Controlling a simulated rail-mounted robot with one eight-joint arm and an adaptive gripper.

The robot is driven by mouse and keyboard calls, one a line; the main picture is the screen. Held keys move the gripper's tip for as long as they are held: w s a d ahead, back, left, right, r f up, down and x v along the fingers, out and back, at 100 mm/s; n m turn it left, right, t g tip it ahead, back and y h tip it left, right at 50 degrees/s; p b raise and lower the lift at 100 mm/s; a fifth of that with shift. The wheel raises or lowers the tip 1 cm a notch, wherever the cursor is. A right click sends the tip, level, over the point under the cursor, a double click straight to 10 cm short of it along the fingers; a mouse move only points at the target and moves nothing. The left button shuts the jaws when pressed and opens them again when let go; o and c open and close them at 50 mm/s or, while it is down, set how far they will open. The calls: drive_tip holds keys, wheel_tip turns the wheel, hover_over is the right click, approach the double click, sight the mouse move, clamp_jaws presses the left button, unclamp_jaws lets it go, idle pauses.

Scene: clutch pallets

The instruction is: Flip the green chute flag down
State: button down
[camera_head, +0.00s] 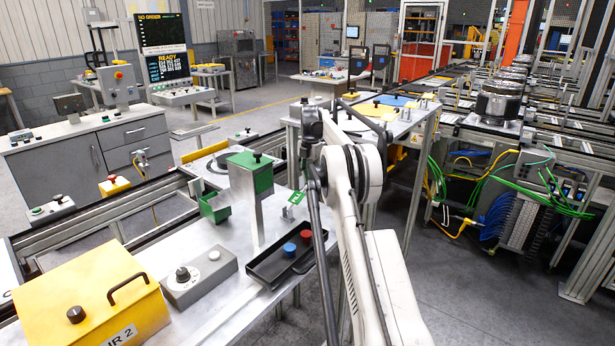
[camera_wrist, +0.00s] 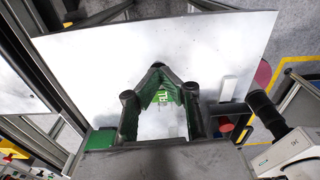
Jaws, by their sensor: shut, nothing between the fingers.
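A grey chute column (camera_head: 243,203) with a green top (camera_head: 249,160) stands upright on the metal table. A small green piece (camera_head: 296,198) with a pale marking shows to its right, beside my arm; it may be the flag, but it is too small to tell its pose. In the wrist view my gripper (camera_wrist: 158,72) is shut and empty, its fingers meeting over the white tabletop. A small green and pale piece (camera_wrist: 163,97) shows between the finger linkages, apparently below them. I cannot tell whether they touch. In the head view my arm hides the fingertips.
A green open bin (camera_head: 215,208) is at the column's left. A black tray (camera_head: 262,272) with a blue and a red round piece lies in front. A grey button box (camera_head: 199,278) and a yellow box (camera_head: 90,295) with a handle stand at the front left.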

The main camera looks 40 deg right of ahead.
drive_tip(key=shift+w+d+f+b, duration=0.1)
drive_tip(key=shift+d+f+b, duration=0.15)
drive_tip(key=shift+f, duration=0.35)
drive_tip(key=shift+w+d+f+b, duration=0.15)
drive_tip(key=shift+d+f, duration=0.2)
drive_tip(key=shift+f, duration=0.2)
drive_tip(key=shift+s, duration=0.15)
drive_tip(key=shift+r, duration=0.1)
